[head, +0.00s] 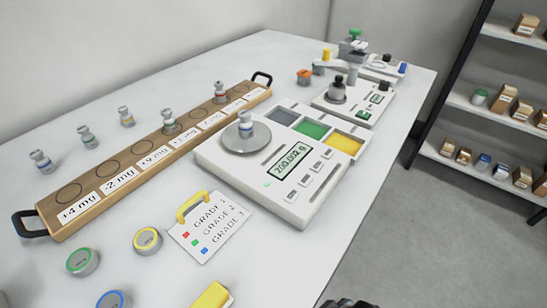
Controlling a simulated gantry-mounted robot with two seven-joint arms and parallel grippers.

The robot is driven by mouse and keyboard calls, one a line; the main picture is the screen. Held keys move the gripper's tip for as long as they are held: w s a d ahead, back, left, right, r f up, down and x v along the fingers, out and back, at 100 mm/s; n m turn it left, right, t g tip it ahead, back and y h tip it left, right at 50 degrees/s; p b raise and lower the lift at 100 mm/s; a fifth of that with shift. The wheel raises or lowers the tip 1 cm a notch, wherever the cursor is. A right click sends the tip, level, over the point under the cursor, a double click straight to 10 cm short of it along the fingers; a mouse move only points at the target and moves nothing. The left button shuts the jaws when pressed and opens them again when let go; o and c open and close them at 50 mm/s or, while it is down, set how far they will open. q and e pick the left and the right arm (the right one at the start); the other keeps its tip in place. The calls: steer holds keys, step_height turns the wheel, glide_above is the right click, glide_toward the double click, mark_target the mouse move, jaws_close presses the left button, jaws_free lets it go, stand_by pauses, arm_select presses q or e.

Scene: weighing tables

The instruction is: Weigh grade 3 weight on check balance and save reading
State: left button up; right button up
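A silver weight with a blue band (246,124) stands upright on the round pan (262,144) of the white balance (232,174). The balance display (290,161) appears to read 200.002 g. A card (185,240) lists grades 1, 2 and 3 beside red, green and blue squares. Another blue-banded weight (40,161) stands on the table at far left. A dark part at the bottom edge, probably my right gripper (346,303), is mostly cut off; its fingers cannot be judged. My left gripper is out of view.
A wooden rack (98,202) with mg labels holds weights at some places. Green-banded (86,136) and yellow-banded (127,117) weights stand behind it. Ring-topped discs (82,262) lie in front. A second balance (352,109) stands further back. Shelves (485,107) with boxes are at right.

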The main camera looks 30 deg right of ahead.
jaws_close()
stand_by(0.4)
stand_by(1.4)
